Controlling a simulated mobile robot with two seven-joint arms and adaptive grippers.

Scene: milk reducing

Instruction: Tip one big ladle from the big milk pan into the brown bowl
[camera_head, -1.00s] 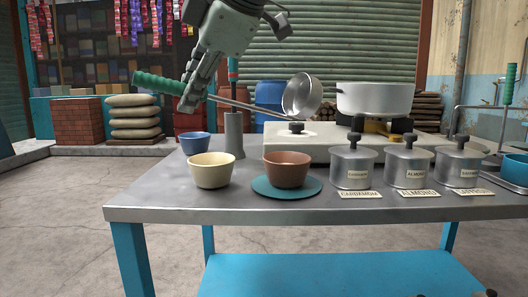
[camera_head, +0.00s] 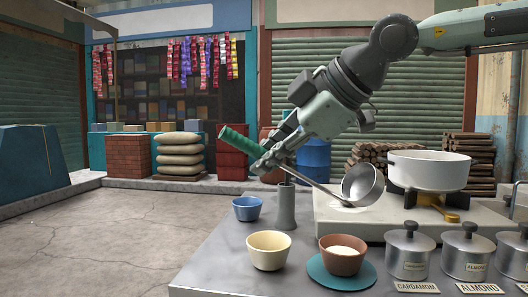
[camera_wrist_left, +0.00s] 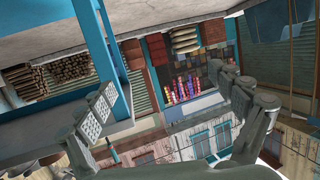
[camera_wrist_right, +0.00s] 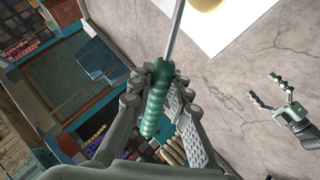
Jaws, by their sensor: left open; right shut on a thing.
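The brown bowl (camera_head: 343,262) stands on a teal round mat (camera_head: 370,274) at the front of the table and holds white milk. My right gripper (camera_head: 266,163) is shut on the green handle (camera_head: 238,147) of the big ladle (camera_head: 362,184); the handle also shows in the right wrist view (camera_wrist_right: 156,105). The ladle's cup is tilted on its side, left of the big milk pan (camera_head: 428,170), over the stove slab; I see no milk in it. The pan's inside is hidden. My left gripper (camera_wrist_left: 168,100) is open and empty, away from the table.
A cream bowl (camera_head: 269,250), a blue bowl (camera_head: 246,208) and a grey cylindrical holder (camera_head: 286,206) stand left of the brown bowl. Lidded tins (camera_head: 409,255) stand to its right. A white patch (camera_head: 346,206) lies on the slab below the ladle.

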